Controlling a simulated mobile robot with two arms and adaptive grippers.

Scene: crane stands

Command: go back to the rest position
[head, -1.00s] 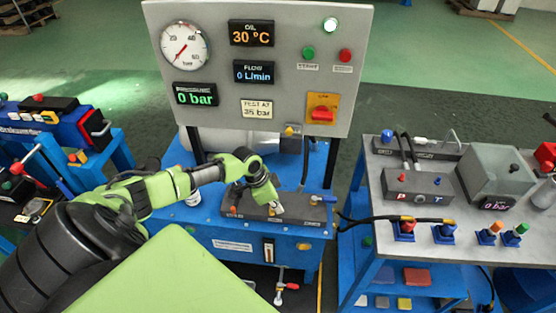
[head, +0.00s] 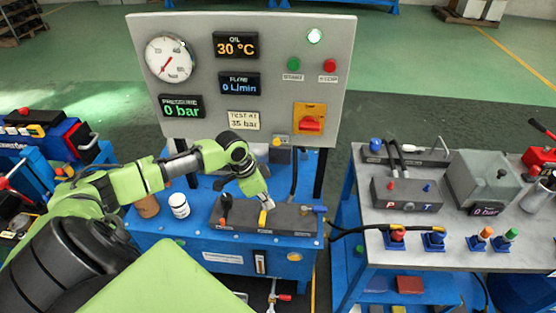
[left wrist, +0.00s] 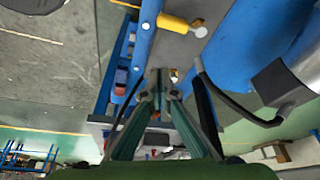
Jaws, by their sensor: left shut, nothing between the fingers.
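My left arm comes in from the left in green and black, bent over the blue hydraulic power unit (head: 190,235). My left gripper (head: 267,204) is shut and empty, pointing down just above the dark valve block (head: 290,218) on top of the unit. A yellow handle (head: 262,219) on the block is close to the fingertips; I cannot tell whether they touch. In the left wrist view, the shut fingers (left wrist: 163,76) come together at the tips with nothing between them, and a yellow handle (left wrist: 174,25) shows beyond them. My right gripper is not in view.
A gauge panel (head: 245,130) rises behind the unit, reading 0 bar. A white can (head: 179,206) and a brown can (head: 147,206) stand near my forearm. A bench (head: 385,255) with hose couplings is to the right, linked by a black hose (head: 355,230).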

